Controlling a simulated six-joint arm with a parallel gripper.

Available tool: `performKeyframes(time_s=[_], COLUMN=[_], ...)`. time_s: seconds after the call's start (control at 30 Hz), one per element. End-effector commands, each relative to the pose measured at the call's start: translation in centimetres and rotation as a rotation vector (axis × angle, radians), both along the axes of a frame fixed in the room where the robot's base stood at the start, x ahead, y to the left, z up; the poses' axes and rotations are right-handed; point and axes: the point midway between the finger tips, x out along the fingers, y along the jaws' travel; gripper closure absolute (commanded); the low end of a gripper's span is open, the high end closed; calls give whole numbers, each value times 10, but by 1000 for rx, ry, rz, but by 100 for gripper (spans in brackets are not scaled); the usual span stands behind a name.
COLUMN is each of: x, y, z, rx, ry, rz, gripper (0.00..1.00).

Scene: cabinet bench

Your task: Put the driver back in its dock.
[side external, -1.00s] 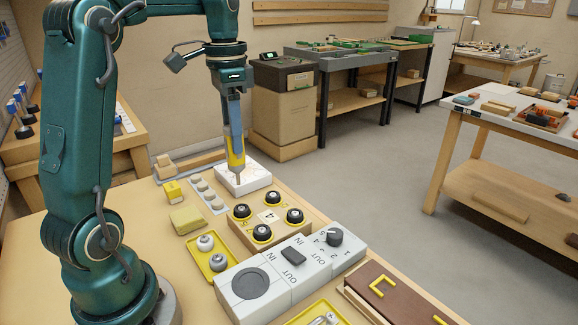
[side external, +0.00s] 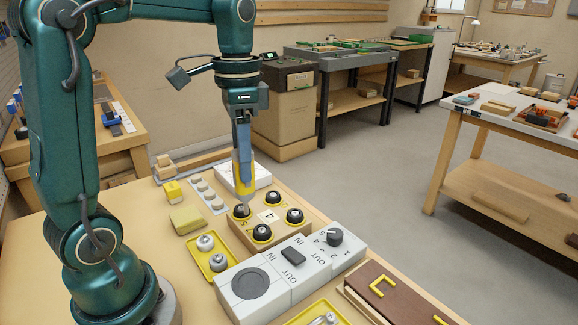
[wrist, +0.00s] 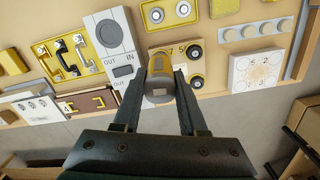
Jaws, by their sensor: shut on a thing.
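My gripper (side external: 243,128) is shut on the driver (side external: 244,178), a yellow and grey tool that hangs nearly upright, tip down. In the wrist view the driver (wrist: 160,66) sits between the two fingers. Its tip is over, or at, the back-left black knob (side external: 242,211) of a wooden block (side external: 270,238); I cannot tell whether they touch. The block carries several black knobs in yellow rings and a number label. I cannot tell for sure which fixture is the dock.
A white block (side external: 236,182) with a printed circle pattern stands behind the driver. In front are a grey-white panel (side external: 303,268) with a round recess, switch and dial, and a brown board (side external: 372,291) with yellow handles. A yellow tray (side external: 220,278) with two knobs lies left.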

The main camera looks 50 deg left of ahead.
Motion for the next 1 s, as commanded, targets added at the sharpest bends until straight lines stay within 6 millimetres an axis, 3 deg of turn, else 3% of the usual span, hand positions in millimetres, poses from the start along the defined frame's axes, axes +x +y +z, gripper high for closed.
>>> performKeyframes(time_s=[0.03, 0.2, 0.4, 0.67, 1.0], x=[-8, -34, -54, -58, -58], y=[-19, -64, -92, -100, -99], z=[0, -1, 1, -3, -35], rx=[1, 3, 4, 4, 4], ry=[-2, -8, -24, -36, -33], rz=[-60, -225, -366, -413, -411], gripper=[100, 100, 100, 100, 100])
